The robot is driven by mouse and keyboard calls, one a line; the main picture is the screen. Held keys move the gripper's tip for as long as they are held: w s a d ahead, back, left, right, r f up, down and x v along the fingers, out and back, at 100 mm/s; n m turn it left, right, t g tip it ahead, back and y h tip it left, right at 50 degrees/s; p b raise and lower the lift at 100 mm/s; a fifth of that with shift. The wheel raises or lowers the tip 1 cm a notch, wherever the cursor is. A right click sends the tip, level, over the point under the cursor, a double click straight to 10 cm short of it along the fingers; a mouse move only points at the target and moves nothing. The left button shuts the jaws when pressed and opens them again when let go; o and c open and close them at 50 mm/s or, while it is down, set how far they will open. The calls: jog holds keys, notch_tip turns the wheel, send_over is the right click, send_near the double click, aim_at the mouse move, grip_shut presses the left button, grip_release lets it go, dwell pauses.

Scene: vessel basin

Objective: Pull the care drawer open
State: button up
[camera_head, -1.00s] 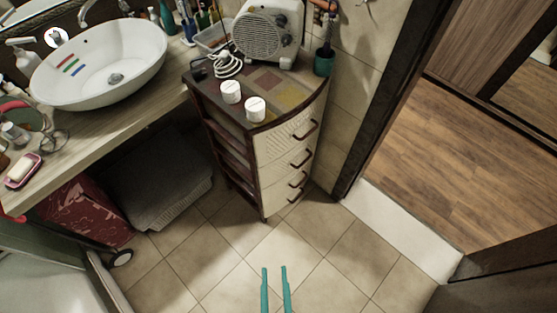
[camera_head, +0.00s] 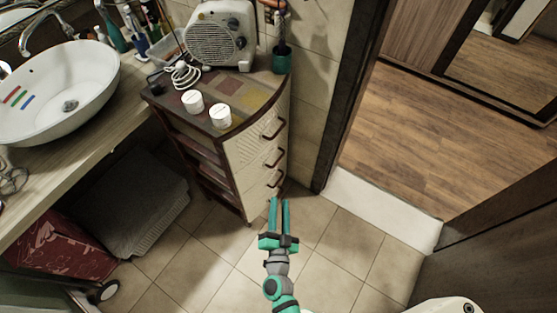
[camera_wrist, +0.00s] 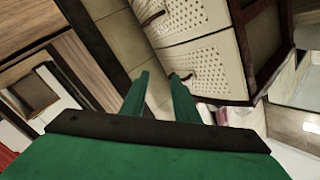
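The drawer unit (camera_head: 246,165) is a dark-framed cabinet with cream fronts and dark bar handles. Its drawers look shut, and no label shows which is the care drawer. An upper handle (camera_head: 273,130), a middle handle (camera_head: 275,158) and a lower handle (camera_head: 277,180) show in the head view. My gripper (camera_head: 279,201) is open and empty, its teal fingers a little apart, in front of the unit's lower part. In the wrist view, the gripper (camera_wrist: 160,76) points at the perforated fronts; one handle (camera_wrist: 183,77) lies near the right fingertip, and contact cannot be told.
Two white jars (camera_head: 206,108) and a heater (camera_head: 219,36) stand on the unit. A sink (camera_head: 60,90) on a counter is at left, with a grey basket (camera_head: 140,210) below. A doorway opens at right. The tiled floor (camera_head: 325,255) before the unit is clear.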

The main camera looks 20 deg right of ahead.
aim_at(279, 159)
jog(key=w+d+f+m+g, duration=0.1)
jog(key=w+d+f+m, duration=0.1)
jog(key=w, duration=0.5)
jog(key=w+d+f+m+g+h, duration=0.1)
jog(key=w+d+f+m, duration=0.1)
jog(key=w, duration=0.6)
jog(key=w+d+f+m+g+h, duration=0.1)
jog(key=w+d+f+m, duration=0.2)
jog(key=w+f, duration=0.3)
jog(key=shift+w+d+g, duration=0.2)
jog(key=shift+w+g, duration=0.2)
jog(key=shift+w, duration=0.55)
jog(key=shift+w+d, duration=0.1)
jog(key=shift+w, duration=0.3)
jog(key=shift+d, duration=0.1)
jog(key=shift+f, duration=0.1)
jog(key=c, duration=0.6)
jog(key=shift+s, duration=0.1)
grip_shut()
